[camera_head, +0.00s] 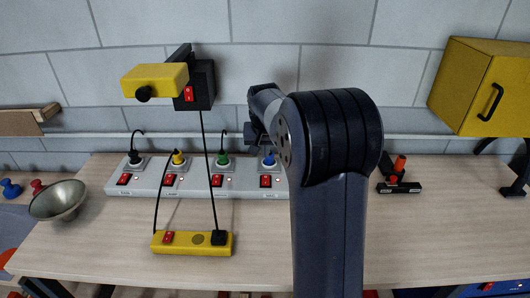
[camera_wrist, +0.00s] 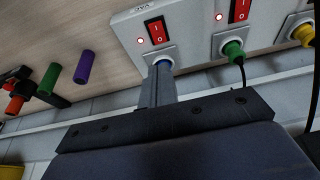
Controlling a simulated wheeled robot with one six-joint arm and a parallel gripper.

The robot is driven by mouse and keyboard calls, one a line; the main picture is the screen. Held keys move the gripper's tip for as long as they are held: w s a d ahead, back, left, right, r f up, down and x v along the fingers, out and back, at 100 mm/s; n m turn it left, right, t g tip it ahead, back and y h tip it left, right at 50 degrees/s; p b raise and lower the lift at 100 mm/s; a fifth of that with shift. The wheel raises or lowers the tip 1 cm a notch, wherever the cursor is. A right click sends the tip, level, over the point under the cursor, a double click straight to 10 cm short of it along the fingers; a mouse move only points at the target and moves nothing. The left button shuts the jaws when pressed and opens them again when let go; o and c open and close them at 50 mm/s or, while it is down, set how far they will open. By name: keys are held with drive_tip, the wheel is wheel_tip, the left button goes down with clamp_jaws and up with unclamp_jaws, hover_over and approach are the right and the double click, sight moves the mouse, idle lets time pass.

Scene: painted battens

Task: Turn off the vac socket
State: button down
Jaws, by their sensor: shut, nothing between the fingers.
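A long white power strip (camera_head: 200,190) lies along the back of the bench, with a red rocker switch below each socket. The vac socket is at its right end. In the head view this switch (camera_head: 266,181) sits below the blue plug (camera_head: 268,161). My gripper (camera_wrist: 160,72) is shut and empty, its tips over the blue plug, close to the switch. I cannot tell whether the tips touch. My arm partly hides the strip's right end.
Green (camera_wrist: 233,49) and yellow (camera_wrist: 303,33) plugs with cords stand in neighbouring sockets. A yellow strip (camera_head: 192,243) lies in front. A yellow device (camera_head: 155,79) hangs above. A metal bowl (camera_head: 59,200) is at left, a yellow cabinet (camera_head: 476,88) at upper right. The bench's right front is clear.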

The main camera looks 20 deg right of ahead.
sight(266, 176)
drive_tip(key=b, duration=0.1)
drive_tip(key=w+b, duration=0.1)
drive_tip(key=b, duration=0.1)
drive_tip(key=shift+w+d+r, duration=0.15)
drive_tip(key=shift+d, duration=0.2)
drive_tip(key=x, duration=0.4)
drive_tip(key=p+x, duration=0.1)
drive_tip(key=x, duration=0.3)
drive_tip(key=p+x, duration=0.1)
drive_tip(key=x, duration=0.4)
drive_tip(key=shift+s+a, duration=0.1)
drive_tip(key=shift+s, duration=0.2)
drive_tip(key=shift+f, duration=0.55)
drive_tip(key=shift+w+f, duration=0.1)
